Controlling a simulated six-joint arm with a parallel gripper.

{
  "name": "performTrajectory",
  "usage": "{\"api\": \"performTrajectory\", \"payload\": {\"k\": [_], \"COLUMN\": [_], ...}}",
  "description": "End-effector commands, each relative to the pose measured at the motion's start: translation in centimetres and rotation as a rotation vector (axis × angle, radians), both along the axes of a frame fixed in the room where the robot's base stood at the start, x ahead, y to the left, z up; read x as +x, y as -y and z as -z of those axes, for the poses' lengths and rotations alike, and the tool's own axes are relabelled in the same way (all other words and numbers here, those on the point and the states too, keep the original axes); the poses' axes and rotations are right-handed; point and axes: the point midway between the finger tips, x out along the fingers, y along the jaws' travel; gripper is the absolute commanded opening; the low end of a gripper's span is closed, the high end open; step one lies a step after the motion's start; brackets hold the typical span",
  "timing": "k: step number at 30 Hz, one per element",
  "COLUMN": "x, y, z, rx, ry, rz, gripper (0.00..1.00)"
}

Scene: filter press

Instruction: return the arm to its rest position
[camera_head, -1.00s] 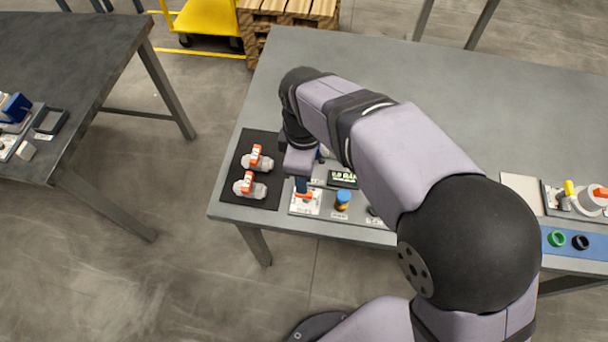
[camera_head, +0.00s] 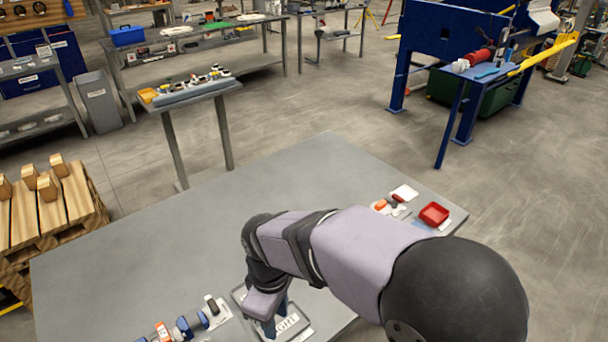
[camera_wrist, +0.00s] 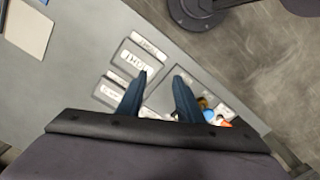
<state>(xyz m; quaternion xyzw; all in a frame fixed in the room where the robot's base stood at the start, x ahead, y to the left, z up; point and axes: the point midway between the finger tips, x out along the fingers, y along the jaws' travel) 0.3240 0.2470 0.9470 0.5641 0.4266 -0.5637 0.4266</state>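My gripper (camera_wrist: 160,92) shows in the wrist view as two dark blue fingers with a clear gap between them. It is open, and I see nothing held between the fingertips. In the head view my gripper (camera_head: 272,322) points down over the front part of the grey table (camera_head: 150,240), above a grey panel with a white label (camera_head: 288,322). My arm reaches in from the lower right and hides part of the table. In the wrist view, labelled plates (camera_wrist: 135,62) lie below and to the left of the fingers.
Blue and grey fittings (camera_head: 185,325) lie left of my gripper. A red tray (camera_head: 434,214) and small parts sit at the table's right corner. A wooden pallet (camera_head: 45,215) stands left, and a blue press frame (camera_head: 455,40) behind. The table's middle is clear.

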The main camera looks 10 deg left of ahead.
Motion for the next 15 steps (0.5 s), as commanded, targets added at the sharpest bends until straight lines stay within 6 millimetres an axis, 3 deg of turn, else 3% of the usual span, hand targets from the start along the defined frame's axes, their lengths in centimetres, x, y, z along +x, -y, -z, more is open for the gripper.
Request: {"api": "performTrajectory", "payload": {"k": [1, 6, 12, 15], "x": [0.9, 1.2, -1.3, -2.6], "y": [3.2, 12.4, 20.3, 22.6], "z": [-0.2, -0.1, 0.4, 0.7], "rx": [0.001, 0.0, -0.001, 0.0], "ry": [0.001, 0.001, -0.001, 0.001], "rz": [0.13, 0.553, 0.976, 1.125], "gripper": [0.33, 0.33, 0.33, 0.33]}}
